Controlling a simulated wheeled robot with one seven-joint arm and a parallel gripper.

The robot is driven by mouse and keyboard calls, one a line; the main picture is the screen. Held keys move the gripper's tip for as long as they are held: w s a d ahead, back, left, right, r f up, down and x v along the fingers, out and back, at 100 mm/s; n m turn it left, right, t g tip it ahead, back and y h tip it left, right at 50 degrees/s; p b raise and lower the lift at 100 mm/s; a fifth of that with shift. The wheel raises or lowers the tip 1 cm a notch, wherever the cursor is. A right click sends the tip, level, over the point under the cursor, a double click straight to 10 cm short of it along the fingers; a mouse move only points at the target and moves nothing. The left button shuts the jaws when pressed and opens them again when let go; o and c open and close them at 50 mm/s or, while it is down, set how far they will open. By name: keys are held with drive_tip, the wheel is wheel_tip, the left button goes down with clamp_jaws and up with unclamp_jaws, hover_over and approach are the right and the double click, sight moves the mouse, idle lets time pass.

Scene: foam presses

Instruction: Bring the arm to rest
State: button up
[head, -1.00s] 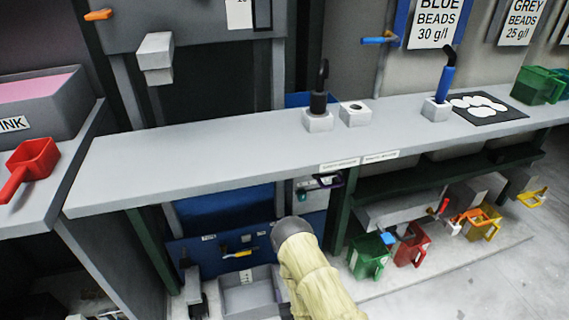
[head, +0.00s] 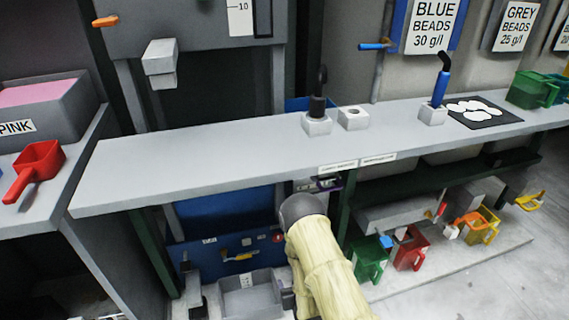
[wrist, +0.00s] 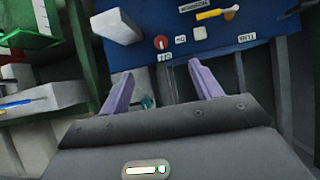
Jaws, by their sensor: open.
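In the head view, my arm, with a pale yellow sleeve, reaches up from the bottom edge to below the front of the grey bench (head: 110,180). Its dark end hides most of my gripper there. In the wrist view, my gripper (wrist: 160,82) shows two purple fingers well apart with nothing between them. Beyond the fingers is a blue panel (wrist: 222,30) with a yellow-handled tool, a red knob and small labels. The same blue panel (head: 200,255) shows under the bench in the head view.
A grey bin (head: 250,300) stands below the panel. Green (head: 369,262), red (head: 411,248) and yellow (head: 484,225) jugs stand under the bench at right. A red scoop (head: 36,168) lies at left. The bench top's left part is clear.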

drive_tip(key=d+r+m+g+h, duration=0.1)
drive_tip(key=d+r+g, duration=0.15)
drive_tip(key=r, duration=0.65)
drive_tip(key=d+r+g+h, duration=0.15)
drive_tip(key=d+r, duration=0.25)
drive_tip(key=r, duration=0.4)
drive_tip(key=s+d+r+m+g, duration=0.1)
drive_tip(key=s+d+r+g, duration=0.15)
drive_tip(key=s+r, duration=0.5)
drive_tip(key=s+d+r+g, duration=0.2)
drive_tip(key=s+d+r, duration=0.1)
drive_tip(key=s+r, duration=0.4)
drive_tip(key=w+r+p+v, duration=0.1)
drive_tip(key=w+p+v, duration=0.2)
drive_tip(key=p+v, duration=1.3)
drive_tip(key=w+p+v, duration=0.3)
drive_tip(key=p+v, duration=1.4)
drive_tip(key=p, duration=0.2)
drive_tip(key=shift+w+r, duration=0.4)
drive_tip(key=shift+r, duration=0.15)
